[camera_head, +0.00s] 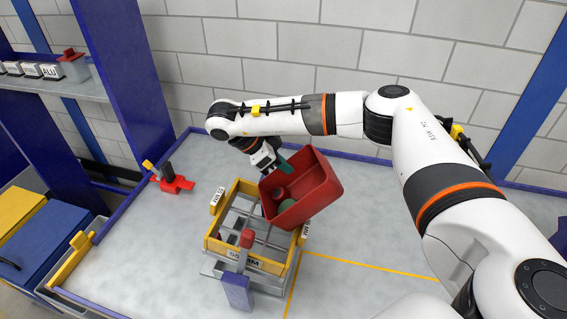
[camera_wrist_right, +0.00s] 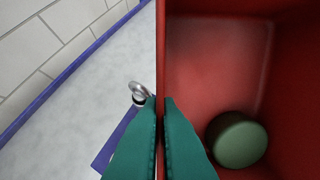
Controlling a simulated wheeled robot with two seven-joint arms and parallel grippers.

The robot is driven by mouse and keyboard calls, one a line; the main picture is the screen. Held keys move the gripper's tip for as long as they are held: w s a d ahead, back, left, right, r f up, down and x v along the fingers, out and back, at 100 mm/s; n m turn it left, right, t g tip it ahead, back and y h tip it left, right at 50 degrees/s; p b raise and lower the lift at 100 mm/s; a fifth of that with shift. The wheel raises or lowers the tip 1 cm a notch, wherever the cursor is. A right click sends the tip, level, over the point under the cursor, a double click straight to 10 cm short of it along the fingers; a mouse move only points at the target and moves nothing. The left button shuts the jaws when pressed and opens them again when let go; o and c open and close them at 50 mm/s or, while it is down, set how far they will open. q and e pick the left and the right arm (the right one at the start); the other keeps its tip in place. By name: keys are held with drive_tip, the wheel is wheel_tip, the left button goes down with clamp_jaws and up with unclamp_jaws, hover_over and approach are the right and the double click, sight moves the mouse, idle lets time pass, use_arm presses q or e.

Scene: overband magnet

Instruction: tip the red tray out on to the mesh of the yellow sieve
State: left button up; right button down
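The red tray (camera_head: 318,195) is tilted in the air above the right part of the yellow sieve (camera_head: 243,188), its open side facing left and toward the camera. The green piece also shows in the right wrist view (camera_wrist_right: 237,140). My right gripper (camera_head: 284,167) is shut on the tray's wall, one teal finger on each side. Grey bars cross the sieve's opening; the tray hides part of it. My left gripper is not in view.
A red fixture (camera_head: 177,184) lies at the back left of the table. A shelf (camera_head: 60,90) stands at the left. The tabletop left of the sieve is largely clear.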

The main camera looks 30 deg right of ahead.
drive_tip(key=shift+w+a+r+h+p, duration=0.15)
drive_tip(key=shift+a+r+h+p, duration=0.35)
drive_tip(key=shift+p, duration=0.9)
drive_tip(key=shift+a+r+g+h+p, duration=0.1)
drive_tip(key=shift+r+g+h+p, duration=0.2)
drive_tip(key=shift+h+p, duration=0.5)
drive_tip(key=shift+w, duration=0.1)
drive_tip(key=shift+w+a+r+g+h, duration=0.25)
drive_tip(key=shift+a+r+g+h, duration=0.2)
drive_tip(key=shift+a+h, duration=0.5)
drive_tip(key=shift+d, duration=0.3)
